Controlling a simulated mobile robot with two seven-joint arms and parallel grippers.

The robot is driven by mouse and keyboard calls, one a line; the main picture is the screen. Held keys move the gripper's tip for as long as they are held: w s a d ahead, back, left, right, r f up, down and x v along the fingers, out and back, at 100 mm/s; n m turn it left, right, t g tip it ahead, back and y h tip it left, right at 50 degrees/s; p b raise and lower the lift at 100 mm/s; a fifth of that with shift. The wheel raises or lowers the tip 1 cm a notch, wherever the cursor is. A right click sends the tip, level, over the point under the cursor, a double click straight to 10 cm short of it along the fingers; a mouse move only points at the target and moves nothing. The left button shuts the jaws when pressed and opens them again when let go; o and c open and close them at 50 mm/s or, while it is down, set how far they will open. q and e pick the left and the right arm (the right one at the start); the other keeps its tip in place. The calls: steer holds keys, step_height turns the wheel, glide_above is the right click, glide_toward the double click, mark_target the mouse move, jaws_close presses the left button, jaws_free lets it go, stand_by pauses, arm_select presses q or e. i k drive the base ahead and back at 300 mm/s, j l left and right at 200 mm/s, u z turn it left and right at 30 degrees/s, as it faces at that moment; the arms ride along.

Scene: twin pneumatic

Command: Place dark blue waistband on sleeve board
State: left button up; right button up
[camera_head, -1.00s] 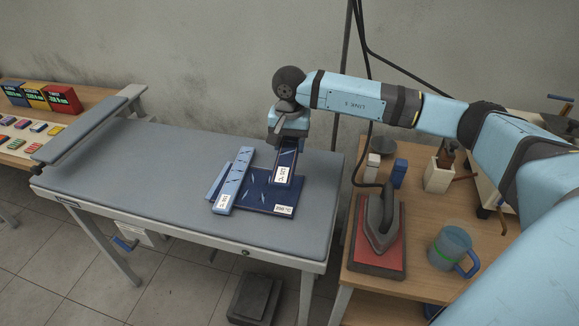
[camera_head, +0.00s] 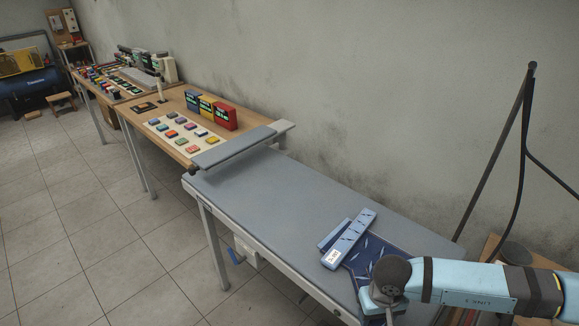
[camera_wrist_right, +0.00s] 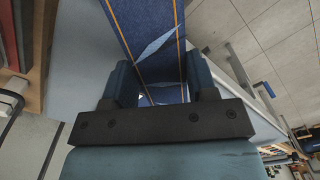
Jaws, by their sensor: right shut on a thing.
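My right gripper (camera_head: 384,292) is at the lower right of the head view, over the near right part of the padded table (camera_head: 290,205). In the right wrist view the gripper (camera_wrist_right: 161,78) is shut on the dark blue waistband (camera_wrist_right: 150,22), a strip with orange stitching that runs between the fingers. In the head view the arm hides nearly all of this strip. The sleeve board (camera_head: 236,146) is a narrow grey padded board at the table's far left end, bare on top and well apart from the gripper. My left gripper is not in view.
A lighter blue labelled band (camera_head: 349,239) lies on the table, partly over a dark blue patterned cloth (camera_head: 374,250). Beyond the sleeve board, a wooden bench (camera_head: 150,112) holds coloured blocks and boxes (camera_head: 207,107). The table's middle is clear.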

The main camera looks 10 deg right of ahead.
mark_target(237, 143)
steer(key=i+j, duration=0.25)
steer(key=j, duration=0.15)
steer(key=i+j, duration=0.25)
steer(key=j, duration=0.15)
steer(key=i+j, duration=0.5)
steer(key=j, duration=0.25)
